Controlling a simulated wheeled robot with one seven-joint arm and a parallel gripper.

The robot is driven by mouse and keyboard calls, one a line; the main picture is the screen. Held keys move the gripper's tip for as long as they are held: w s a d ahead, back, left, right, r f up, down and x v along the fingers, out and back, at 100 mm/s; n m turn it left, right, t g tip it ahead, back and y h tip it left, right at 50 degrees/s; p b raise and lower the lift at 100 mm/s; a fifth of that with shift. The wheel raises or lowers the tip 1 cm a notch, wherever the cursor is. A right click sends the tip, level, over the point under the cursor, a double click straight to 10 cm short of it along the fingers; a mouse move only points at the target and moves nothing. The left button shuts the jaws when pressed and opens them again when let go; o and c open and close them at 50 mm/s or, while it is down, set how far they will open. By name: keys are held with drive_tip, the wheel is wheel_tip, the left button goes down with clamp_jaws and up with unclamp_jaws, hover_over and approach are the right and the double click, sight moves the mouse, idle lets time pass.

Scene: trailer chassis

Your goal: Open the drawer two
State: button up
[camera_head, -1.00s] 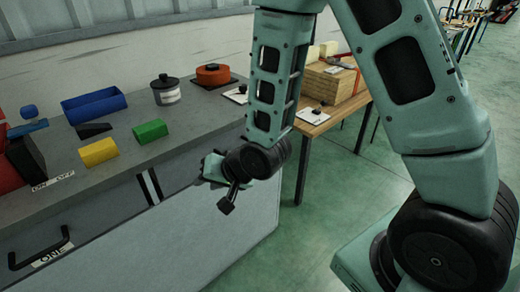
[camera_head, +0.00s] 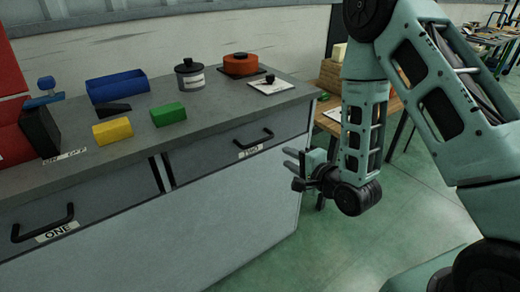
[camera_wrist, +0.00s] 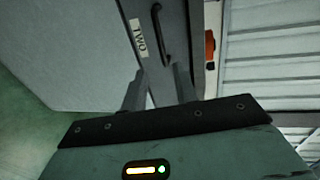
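Drawer two (camera_head: 208,158) is the right-hand drawer of the grey workbench and looks closed, its front flush with the cabinet. Its black bar handle (camera_head: 254,140) sits beside a white "TWO" label (camera_head: 250,151). In the wrist view the handle (camera_wrist: 163,35) and the label (camera_wrist: 138,38) lie beyond the fingertips. My gripper (camera_head: 289,160) is to the right of the handle and slightly lower in the head view, apart from it. Its two fingers show a gap between them, also in the wrist view (camera_wrist: 158,84), with nothing held.
Drawer one, with its handle (camera_head: 43,225), is at the left. On the worktop stand a blue bin (camera_head: 118,86), yellow block (camera_head: 113,130), green block (camera_head: 168,114), grey pot (camera_head: 190,78) and orange lidded pot (camera_head: 242,64). A wooden table (camera_head: 330,122) stands behind my arm.

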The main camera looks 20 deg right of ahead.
sight(259, 141)
drive_tip(key=b+x, duration=0.7)
drive_tip(key=x, duration=0.8)
drive_tip(key=shift+w+a, duration=0.15)
drive_tip(key=shift+w, duration=0.2)
drive_tip(key=shift+c, duration=0.3)
clamp_jaws()
